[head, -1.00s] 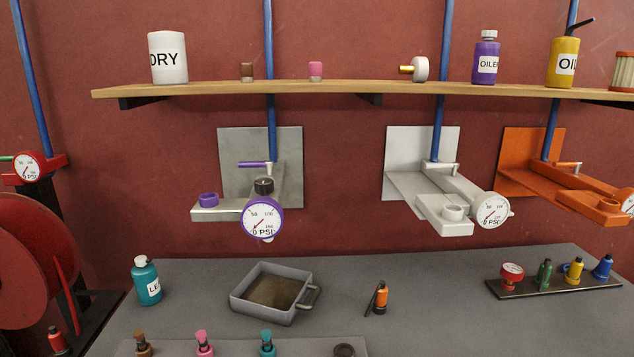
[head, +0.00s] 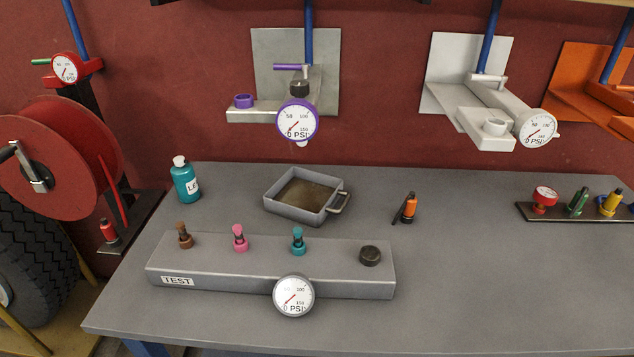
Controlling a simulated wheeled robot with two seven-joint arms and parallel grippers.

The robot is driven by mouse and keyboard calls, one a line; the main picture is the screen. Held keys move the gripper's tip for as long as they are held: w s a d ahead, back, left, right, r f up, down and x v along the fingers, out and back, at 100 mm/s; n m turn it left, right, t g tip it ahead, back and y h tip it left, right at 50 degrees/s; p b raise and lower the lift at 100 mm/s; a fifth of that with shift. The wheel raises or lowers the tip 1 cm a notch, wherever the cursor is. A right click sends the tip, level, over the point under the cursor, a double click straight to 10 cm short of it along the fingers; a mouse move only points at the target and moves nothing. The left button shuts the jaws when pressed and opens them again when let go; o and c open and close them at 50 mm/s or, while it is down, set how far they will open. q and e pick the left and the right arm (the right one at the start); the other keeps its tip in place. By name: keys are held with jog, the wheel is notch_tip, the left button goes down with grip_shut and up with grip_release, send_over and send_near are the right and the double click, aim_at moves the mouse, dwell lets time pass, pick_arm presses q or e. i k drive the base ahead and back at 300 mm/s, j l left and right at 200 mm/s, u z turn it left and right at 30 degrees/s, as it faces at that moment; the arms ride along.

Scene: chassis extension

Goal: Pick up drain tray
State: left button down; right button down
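The drain tray (head: 283,205) is a grey, square, open-topped pan with a handle on its right side. It sits upright on the grey workbench, near the back, with brownish liquid or residue inside. The purple gauge fixture on the wall is above and behind it. Neither of my grippers shows in the head view.
A grey TEST block (head: 221,271) with colored fittings and a gauge lies in front of the tray on the workbench (head: 480,290). A teal bottle (head: 185,182) stands left of the tray, an orange fitting (head: 409,208) right. The bench's right front is clear.

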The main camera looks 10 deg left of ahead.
aim_at(305, 196)
jog(key=l+u, duration=0.6)
jog(key=u, duration=0.2)
jog(key=k+l+u, duration=0.15)
jog(key=u, duration=0.3)
jog(key=l, duration=0.1)
